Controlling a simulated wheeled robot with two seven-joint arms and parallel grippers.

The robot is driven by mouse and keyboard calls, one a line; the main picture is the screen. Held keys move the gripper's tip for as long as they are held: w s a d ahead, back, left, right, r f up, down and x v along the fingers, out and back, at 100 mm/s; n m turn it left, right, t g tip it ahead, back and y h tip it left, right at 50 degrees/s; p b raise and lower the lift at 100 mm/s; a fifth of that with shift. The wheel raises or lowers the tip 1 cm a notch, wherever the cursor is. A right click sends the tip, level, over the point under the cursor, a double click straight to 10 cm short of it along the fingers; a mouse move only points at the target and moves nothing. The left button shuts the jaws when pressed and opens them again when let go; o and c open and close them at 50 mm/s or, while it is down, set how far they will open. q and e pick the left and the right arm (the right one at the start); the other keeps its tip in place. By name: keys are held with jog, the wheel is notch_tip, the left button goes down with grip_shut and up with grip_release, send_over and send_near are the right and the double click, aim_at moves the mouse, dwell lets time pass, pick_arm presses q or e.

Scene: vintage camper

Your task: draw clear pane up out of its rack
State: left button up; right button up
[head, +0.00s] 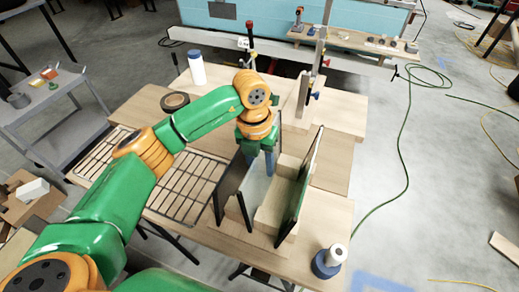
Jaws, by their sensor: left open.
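The wooden rack (276,204) stands on the workbench and holds several upright panes. A dark pane (230,182) stands on its left side and a dark-edged pane with a greenish face (302,188) on its right side. Between them a pale, see-through pane (256,190), which looks like the clear pane, stands upright in the rack. My left gripper (269,163) points down from above at the far end of this pane. It is open, and its fingers partly overlap the pane in the picture; I cannot tell whether they touch it. My right gripper is not in view.
A wire grid (182,186) lies on the bench left of the rack. A tape roll (175,101) and a white cylinder (197,68) are farther back. A blue-based white roll (329,261) stands at the front right. Clamps and an upright board (303,95) stand behind.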

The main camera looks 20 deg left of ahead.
pick_arm(q)
jog(key=shift+f, duration=0.25)
grip_shut()
dwell(1.5)
